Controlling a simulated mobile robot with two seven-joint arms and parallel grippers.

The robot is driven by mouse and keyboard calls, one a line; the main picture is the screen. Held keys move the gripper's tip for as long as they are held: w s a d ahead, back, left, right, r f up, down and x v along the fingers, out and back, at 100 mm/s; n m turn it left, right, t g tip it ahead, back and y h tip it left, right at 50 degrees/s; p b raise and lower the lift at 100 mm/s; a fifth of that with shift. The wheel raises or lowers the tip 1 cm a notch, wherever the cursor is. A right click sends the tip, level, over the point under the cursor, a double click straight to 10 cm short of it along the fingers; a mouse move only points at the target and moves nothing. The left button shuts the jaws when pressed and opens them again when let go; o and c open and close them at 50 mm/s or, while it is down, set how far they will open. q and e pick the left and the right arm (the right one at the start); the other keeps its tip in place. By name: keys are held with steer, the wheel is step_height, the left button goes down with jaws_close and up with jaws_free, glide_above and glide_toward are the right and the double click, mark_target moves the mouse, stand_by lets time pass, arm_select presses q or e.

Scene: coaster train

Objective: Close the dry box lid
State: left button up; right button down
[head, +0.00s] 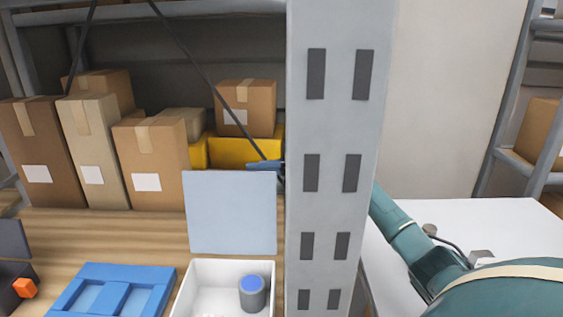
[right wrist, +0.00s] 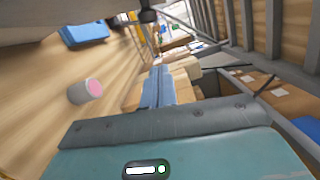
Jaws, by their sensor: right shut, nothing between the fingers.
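The dry box (head: 187,295) is a white open-topped box at the bottom of the head view. Its pale grey-blue lid (head: 231,212) stands upright at the back edge, open. A grey cylinder with a blue top (head: 252,293) is inside the box. My right arm passes behind a grey post, and the blue tip of my right gripper (head: 264,165) shows left of the post, just above the lid's upper right corner. I cannot tell whether it touches the lid. The right wrist view shows the shut blue fingers (right wrist: 158,87), empty. My left gripper is not in view.
The grey slotted post (head: 330,230) hides much of my right arm. Cardboard boxes (head: 152,165) and a yellow bin (head: 268,147) stand behind the lid. A blue tray (head: 112,290) lies left of the dry box. A pink-topped cylinder (right wrist: 86,92) shows in the right wrist view.

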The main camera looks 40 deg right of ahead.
steer(key=a, duration=0.1)
steer(key=s+a+p, duration=0.1)
steer(key=s+a, duration=0.1)
steer(key=a, duration=0.1)
steer(key=shift+s+r, duration=0.15)
steer(key=shift+r, duration=0.15)
steer(key=shift+a, duration=0.1)
